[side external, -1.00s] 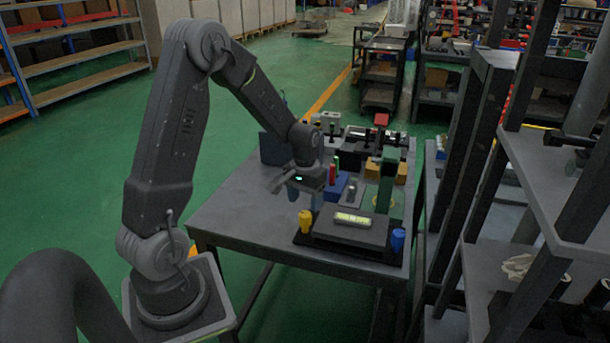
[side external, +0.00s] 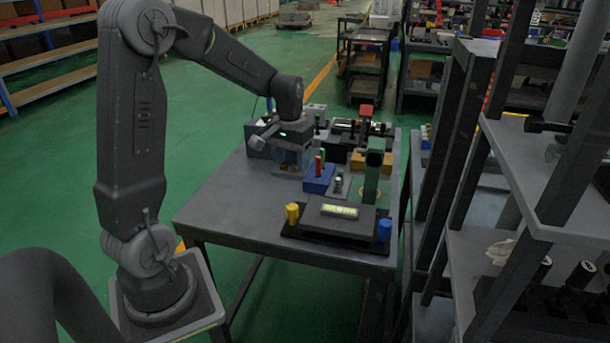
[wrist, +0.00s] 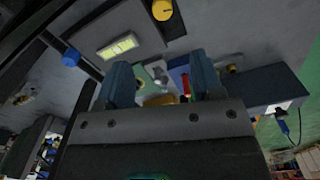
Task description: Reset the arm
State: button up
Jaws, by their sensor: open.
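My gripper (side external: 290,166) hangs above the far left part of the grey table, in front of the dark blue box (side external: 257,138). In the wrist view its two blue fingers (wrist: 163,74) stand wide apart, with nothing held between them. The black fixture (side external: 310,235) with a lit display (side external: 340,211) stands at the front of the table, away from my gripper. A yellow cylinder (side external: 292,213) is on its left end and a blue cylinder (side external: 384,230) on its right end.
A blue block (side external: 319,181) with red and green pegs stands right of my gripper, close to a green stand (side external: 375,165). Dark valve parts line the table's back. A shelf rack (side external: 535,165) rises at the right. The table's front left is clear.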

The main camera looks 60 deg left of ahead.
jog(key=s+d+r+m+t, duration=0.2)
jog(key=s+d+r+m, duration=0.1)
jog(key=s+d+r, duration=0.2)
jog(key=s+d+r+m+t, duration=0.2)
jog(key=s+d, duration=0.7)
jog(key=d, duration=0.5)
notch_tip(320, 180, up, 3)
jog(key=shift+s+d+f+m+t, duration=0.15)
jog(key=shift+s+d+m+t, duration=0.2)
jog(key=shift+t, duration=0.35)
